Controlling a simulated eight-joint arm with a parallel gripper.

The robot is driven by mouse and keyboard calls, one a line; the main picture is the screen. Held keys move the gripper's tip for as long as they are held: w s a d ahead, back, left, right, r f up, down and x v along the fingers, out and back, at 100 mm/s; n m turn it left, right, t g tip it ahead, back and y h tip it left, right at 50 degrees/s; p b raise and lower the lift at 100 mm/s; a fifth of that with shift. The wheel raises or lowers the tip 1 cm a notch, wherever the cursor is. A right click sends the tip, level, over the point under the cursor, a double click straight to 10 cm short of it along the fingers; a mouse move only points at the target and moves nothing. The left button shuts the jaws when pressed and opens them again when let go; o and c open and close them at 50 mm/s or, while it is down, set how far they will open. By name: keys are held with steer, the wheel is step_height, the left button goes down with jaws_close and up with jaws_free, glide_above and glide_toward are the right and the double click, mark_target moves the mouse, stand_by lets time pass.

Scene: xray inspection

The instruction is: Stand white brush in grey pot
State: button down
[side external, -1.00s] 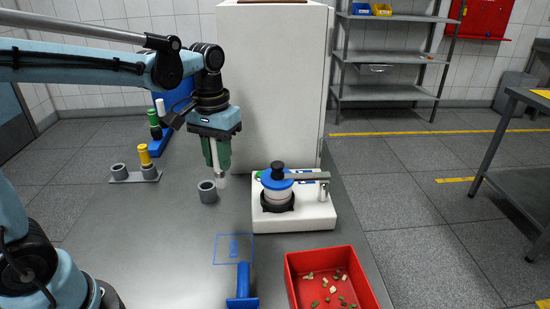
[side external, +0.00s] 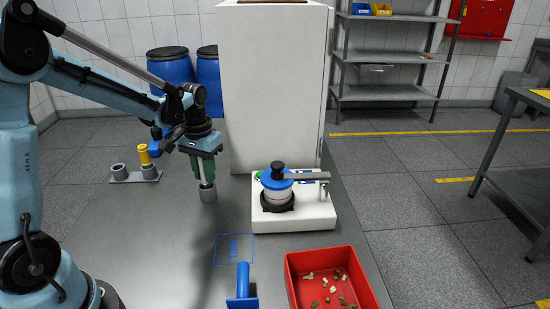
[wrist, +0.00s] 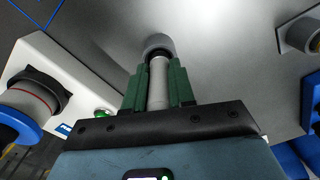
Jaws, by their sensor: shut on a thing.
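The white brush (wrist: 158,82) is between the green fingers of my gripper (wrist: 159,88) in the wrist view. My gripper is shut on it.
A white machine with a blue-topped pot (side external: 320,211) stands right of the grey pot. A grey holder with a yellow-topped item (side external: 145,152) is at left. A red tray (side external: 291,275) and a blue handled tool (side external: 243,284) are in front. Bench between them is clear.

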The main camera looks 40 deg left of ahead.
steer(key=shift+f, duration=0.25)
steer(key=c, duration=0.9)
jaws_free()
steer(key=shift+c, duration=0.2)
steer(key=shift+r, duration=0.1)
steer(key=r, duration=1.2)
steer(key=shift+s+d, duration=0.15)
steer(key=shift+s, duration=0.05)
steer(key=s+d+f+m+t, duration=0.3)
steer(key=s+d+t, duration=0.4)
steer(key=d, duration=0.4)
steer(key=shift+s+d+f+m, duration=0.3)
steer(key=shift+s+d, duration=0.1)
steer(key=shift+s, duration=0.2)
